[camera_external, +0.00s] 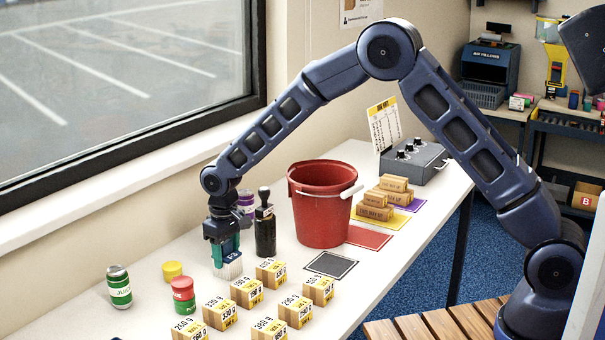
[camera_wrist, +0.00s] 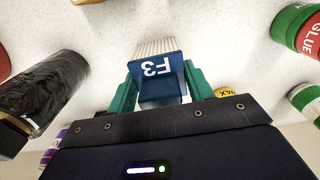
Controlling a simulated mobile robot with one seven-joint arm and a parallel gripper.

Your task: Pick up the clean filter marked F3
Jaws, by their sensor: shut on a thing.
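The clean filter marked F3 (camera_wrist: 157,68) has a blue body with white lettering and a pale, pleated part. In the wrist view it sits between the two green fingers of my gripper (camera_wrist: 158,92), which are shut on it. In the external view my gripper (camera_external: 226,246) points down at the table, left of the black stamp. The filter (camera_external: 230,266) shows below the fingers there, its pale part at or close to the tabletop. I cannot tell whether it touches the table.
A black stamp (camera_external: 265,232) and a red bucket (camera_external: 322,215) stand right of my gripper. Several small boxes (camera_external: 247,292) lie in front. A red and green glue can (camera_external: 183,295), a yellow pot (camera_external: 172,271) and a green can (camera_external: 119,287) stand left. A window (camera_external: 120,80) runs behind.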

